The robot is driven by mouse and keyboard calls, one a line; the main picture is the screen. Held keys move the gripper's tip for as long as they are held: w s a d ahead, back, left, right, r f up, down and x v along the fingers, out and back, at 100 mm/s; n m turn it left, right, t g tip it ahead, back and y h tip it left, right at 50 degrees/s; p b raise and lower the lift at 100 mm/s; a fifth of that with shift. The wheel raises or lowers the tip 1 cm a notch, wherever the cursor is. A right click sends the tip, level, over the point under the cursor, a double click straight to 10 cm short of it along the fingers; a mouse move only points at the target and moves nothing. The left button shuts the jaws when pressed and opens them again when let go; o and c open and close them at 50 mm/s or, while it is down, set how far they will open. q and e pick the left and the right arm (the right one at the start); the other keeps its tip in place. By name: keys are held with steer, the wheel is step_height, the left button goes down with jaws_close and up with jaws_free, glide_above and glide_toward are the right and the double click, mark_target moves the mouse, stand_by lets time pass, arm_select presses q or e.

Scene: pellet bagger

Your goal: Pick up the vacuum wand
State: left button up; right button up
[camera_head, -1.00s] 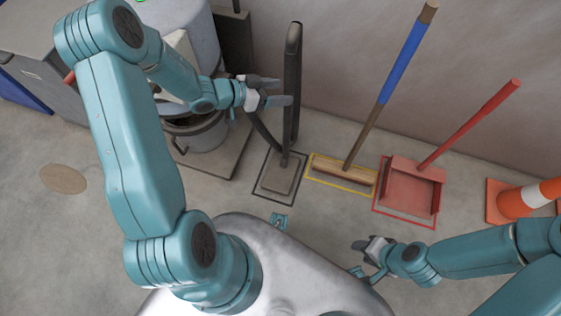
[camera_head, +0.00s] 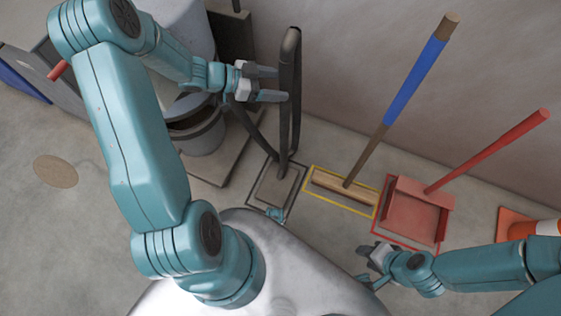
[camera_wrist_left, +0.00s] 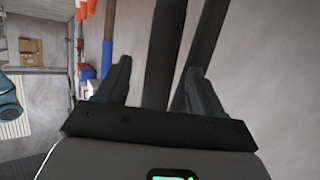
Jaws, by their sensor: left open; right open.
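The vacuum wand (camera_head: 290,110) is a dark upright tube with a looped top and a flat floor head (camera_head: 277,188) in a marked rectangle. My left gripper (camera_head: 283,84) is open beside the wand's upper part, its fingers pointing at it. In the left wrist view, one dark tube of the wand (camera_wrist_left: 164,50) shows between the open fingers (camera_wrist_left: 158,80); a second tube (camera_wrist_left: 207,38) passes near the right finger. I cannot tell whether either finger touches. My right gripper (camera_head: 364,264) is open and empty, low over the floor, away from the wand.
A broom (camera_head: 413,80) with a blue grip stands right of the wand, then a red dustpan (camera_head: 415,213). An orange cone (camera_head: 517,224) is at the far right. A grey bucket (camera_head: 200,135) stands left of the wand. The wall is close behind the wand.

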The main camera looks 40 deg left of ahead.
mark_target(291, 86)
arm_select(q)
steer(key=x, duration=0.2)
steer(key=b+x, duration=0.1)
steer(key=x, duration=0.1)
steer(key=shift+f, duration=0.35)
steer(key=shift+w+d, duration=0.3)
steer(key=shift+c, duration=0.3)
steer(key=c, duration=1)
steer(key=shift+c, duration=0.4)
steer(key=shift+r, duration=0.15)
